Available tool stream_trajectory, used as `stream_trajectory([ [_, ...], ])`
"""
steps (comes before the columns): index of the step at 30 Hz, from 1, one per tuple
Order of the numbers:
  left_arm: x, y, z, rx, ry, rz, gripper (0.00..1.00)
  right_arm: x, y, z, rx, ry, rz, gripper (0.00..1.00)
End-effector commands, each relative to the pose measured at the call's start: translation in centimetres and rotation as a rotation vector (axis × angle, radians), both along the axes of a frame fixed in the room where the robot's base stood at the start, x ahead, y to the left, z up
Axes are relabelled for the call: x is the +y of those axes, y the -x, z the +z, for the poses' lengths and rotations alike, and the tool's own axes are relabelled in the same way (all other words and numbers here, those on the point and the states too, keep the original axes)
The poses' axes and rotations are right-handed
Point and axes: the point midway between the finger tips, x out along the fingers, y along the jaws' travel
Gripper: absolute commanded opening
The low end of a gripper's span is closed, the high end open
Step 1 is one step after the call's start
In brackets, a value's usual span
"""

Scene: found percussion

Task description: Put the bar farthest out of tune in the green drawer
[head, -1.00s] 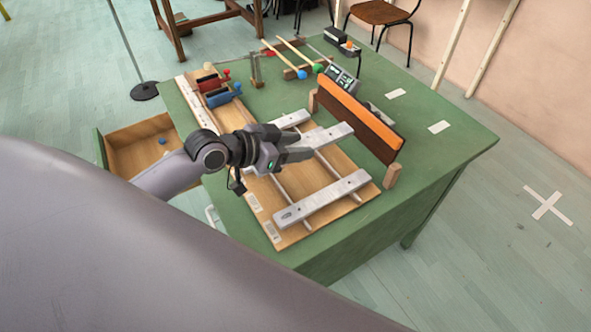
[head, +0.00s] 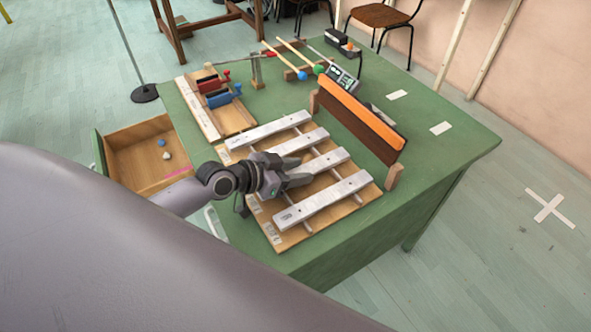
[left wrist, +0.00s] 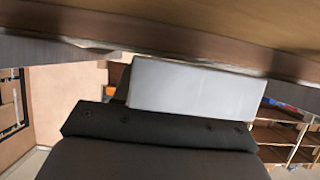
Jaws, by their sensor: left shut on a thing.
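Several grey metal bars lie across a wooden frame (head: 262,226) on the green table. They are the far bar (head: 268,130), the second bar (head: 312,140), the third bar (head: 328,161) and the near bar (head: 325,202). My left gripper (head: 298,171) is shut on the left end of the third bar, which sits low over the frame. I cannot tell whether it touches the rails. In the left wrist view a pale grey bar end (left wrist: 195,90) fills the middle, close to the gripper. An open drawer (head: 128,133) with a green front stands out at the table's left side.
The drawer holds a blue ball (head: 162,142), a whitish lump (head: 167,155) and a pink strip. An orange-topped wooden board (head: 360,113) stands behind the frame. Red and blue clamps (head: 222,97), mallets (head: 296,52) and a small meter (head: 342,78) lie farther back. The table's right side is mostly clear.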

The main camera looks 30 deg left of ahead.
Motion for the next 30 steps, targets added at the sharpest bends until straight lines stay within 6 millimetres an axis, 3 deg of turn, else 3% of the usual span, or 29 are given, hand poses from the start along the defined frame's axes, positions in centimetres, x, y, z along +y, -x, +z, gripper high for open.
stream_trajectory([
  [1, 0.0, 0.0, -0.1, 0.000, -0.001, 0.000, 0.49, 0.0, 0.0, -0.1, 0.001, 0.000, 0.000, 0.43],
  [3, 0.0, 0.0, -0.1, 0.000, 0.000, 0.000, 0.68, 0.0, 0.0, -0.1, 0.001, 0.000, 0.000, 0.43],
  [15, 0.0, 0.0, -0.1, -0.001, 0.003, 0.001, 0.68, 0.0, 0.0, -0.1, 0.001, 0.000, 0.000, 0.43],
  [30, 3.2, 5.0, 2.4, 0.001, -0.003, -0.001, 0.68, 0.0, 0.0, -0.5, 0.000, 0.000, 0.000, 0.43],
])
